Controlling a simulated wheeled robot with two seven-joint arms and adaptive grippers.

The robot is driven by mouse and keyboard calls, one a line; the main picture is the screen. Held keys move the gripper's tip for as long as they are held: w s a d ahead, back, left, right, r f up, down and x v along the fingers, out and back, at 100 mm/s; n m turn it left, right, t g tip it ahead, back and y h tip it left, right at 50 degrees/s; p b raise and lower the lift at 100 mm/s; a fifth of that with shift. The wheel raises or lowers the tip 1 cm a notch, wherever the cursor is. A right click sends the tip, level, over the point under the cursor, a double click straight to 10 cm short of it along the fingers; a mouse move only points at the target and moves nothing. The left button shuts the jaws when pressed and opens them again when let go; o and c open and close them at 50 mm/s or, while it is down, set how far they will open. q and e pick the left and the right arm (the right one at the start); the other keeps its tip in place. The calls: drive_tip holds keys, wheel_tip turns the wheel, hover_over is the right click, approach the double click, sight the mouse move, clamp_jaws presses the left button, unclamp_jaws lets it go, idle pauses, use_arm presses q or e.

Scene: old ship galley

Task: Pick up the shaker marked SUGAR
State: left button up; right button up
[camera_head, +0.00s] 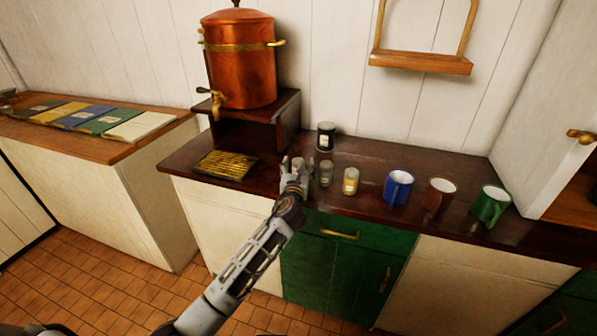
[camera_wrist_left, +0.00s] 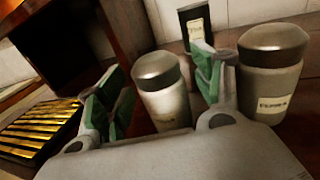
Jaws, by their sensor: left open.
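My left gripper (camera_head: 296,172) is open at the front of the dark counter. In the left wrist view its green-padded fingers (camera_wrist_left: 162,92) stand on either side of a pale shaker (camera_wrist_left: 166,104) with a metal cap. I cannot read that shaker's label, and its lower part is hidden by the gripper. I cannot tell whether the fingers touch it. A second shaker (camera_wrist_left: 270,80), labelled but too blurred to read, stands just right of the fingers; it also shows in the head view (camera_head: 326,174). A third, yellowish shaker (camera_head: 351,182) stands further right. My right gripper is out of view.
A dark canister (camera_head: 326,136) stands behind the shakers. Blue (camera_head: 398,189), brown (camera_head: 439,198) and green (camera_head: 490,206) mugs stand right. A slatted brass grate (camera_head: 225,166) and copper urn (camera_head: 238,60) on a wooden stand (camera_head: 287,112) are left.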

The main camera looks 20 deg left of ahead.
use_arm(q)
drive_tip(key=shift+w, duration=0.1)
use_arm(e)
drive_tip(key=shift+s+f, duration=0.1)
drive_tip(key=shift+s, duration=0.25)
use_arm(q)
drive_tip(key=c, duration=1.2)
drive_tip(key=shift+r, duration=0.15)
drive_tip(key=shift+r, duration=0.45)
wheel_tip(320, 180, up, 8)
drive_tip(key=shift+f+p, duration=0.1)
drive_tip(key=shift+p, duration=1.1)
drive_tip(key=shift+r, duration=0.55)
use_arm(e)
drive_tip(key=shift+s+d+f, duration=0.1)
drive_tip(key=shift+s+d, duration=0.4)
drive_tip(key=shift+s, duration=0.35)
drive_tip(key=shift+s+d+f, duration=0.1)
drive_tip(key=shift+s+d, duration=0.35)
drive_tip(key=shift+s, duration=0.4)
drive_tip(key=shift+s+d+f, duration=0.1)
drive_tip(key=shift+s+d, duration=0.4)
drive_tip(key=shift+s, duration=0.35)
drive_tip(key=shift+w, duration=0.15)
